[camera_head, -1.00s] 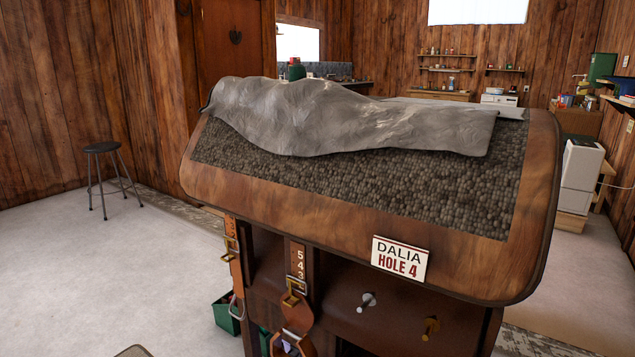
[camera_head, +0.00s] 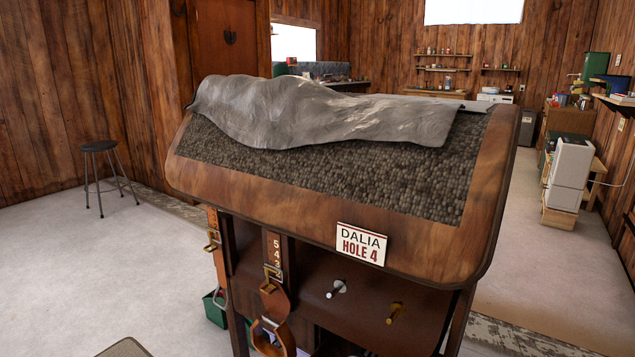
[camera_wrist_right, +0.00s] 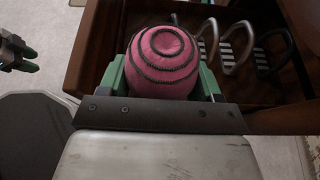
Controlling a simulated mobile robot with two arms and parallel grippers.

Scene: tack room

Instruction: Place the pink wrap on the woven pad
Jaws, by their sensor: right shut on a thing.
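The pink wrap (camera_wrist_right: 163,62) is a rounded pink roll with dark spiral bands, seen in the right wrist view. My right gripper (camera_wrist_right: 163,80) is shut on it, with green fingers at both sides. The dark grey woven pad (camera_head: 360,178) lies on the sloping top of the wooden stand in the head view. A crumpled grey cover (camera_head: 320,115) lies over its upper part; the lower part is bare. Part of my left gripper (camera_wrist_right: 18,55) shows at the left edge of the right wrist view; its opening is unclear. Neither gripper shows in the head view.
The wooden stand (camera_head: 300,225) bears a sign (camera_head: 361,244), pegs and hanging straps. In the right wrist view, several metal stirrups (camera_wrist_right: 240,45) lie in its brown compartment, close beyond the wrap. A stool (camera_head: 100,150) stands left. Floor is open on both sides.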

